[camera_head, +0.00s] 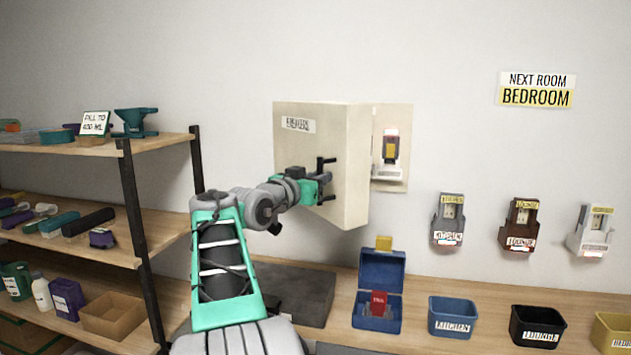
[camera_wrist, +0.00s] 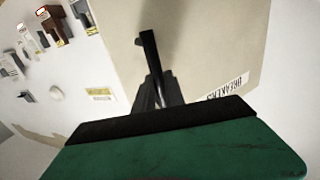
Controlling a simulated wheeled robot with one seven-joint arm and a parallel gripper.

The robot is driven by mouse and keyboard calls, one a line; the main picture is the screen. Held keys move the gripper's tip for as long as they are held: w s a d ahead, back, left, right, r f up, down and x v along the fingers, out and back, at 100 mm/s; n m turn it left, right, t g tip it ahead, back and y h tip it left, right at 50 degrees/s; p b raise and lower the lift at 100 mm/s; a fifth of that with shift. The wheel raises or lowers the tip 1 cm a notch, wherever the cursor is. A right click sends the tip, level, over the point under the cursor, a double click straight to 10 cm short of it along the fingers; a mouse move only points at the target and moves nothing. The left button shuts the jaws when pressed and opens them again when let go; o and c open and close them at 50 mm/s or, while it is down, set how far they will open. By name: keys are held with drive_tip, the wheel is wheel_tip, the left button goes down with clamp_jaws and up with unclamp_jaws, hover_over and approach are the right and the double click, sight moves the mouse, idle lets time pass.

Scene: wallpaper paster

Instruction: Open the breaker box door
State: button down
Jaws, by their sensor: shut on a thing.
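The cream breaker box door (camera_head: 345,130), labelled "BREAKERS", stands partly open on the wall, its right edge swung out from the backing panel (camera_head: 405,125). In the wrist view the handle (camera_wrist: 149,55) rises from between the dark fingers (camera_wrist: 158,92), against the door face (camera_wrist: 215,50). The fingertips are partly hidden, and the door covers most of the box inside.
A wooden bench below holds an open blue case (camera_head: 383,275), a blue bin (camera_head: 452,317), a black bin (camera_head: 538,325) and a yellow bin (camera_head: 612,333). Several small holders, one grey (camera_head: 449,215), hang on the wall at right. A loaded shelf (camera_head: 150,145) stands at left.

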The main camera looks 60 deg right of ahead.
drive_tip(key=shift+w+a, duration=0.3)
drive_tip(key=shift+w, duration=0.05)
drive_tip(key=c, duration=1.4)
unclamp_jaws()
drive_tip(key=a+b, duration=0.1)
drive_tip(key=a, duration=0.6)
drive_tip(key=shift+w+a, duration=0.2)
drive_tip(key=shift+a, duration=0.15)
